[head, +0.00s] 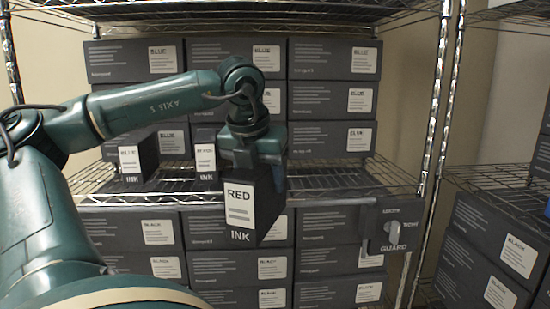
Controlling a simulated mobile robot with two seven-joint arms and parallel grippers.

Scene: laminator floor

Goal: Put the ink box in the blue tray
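My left gripper (254,158) comes in from the left and points down. It is shut on the top of a dark ink box (264,205) with a white label reading RED and the word INK below it. The box hangs in front of the shelf rack, slightly turned, and hides part of the boxes behind it. My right gripper is not in view. No blue tray shows in this view.
A dark panel marked GUARD (378,228) hangs at the right post. More cartons (490,255) stand far right.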

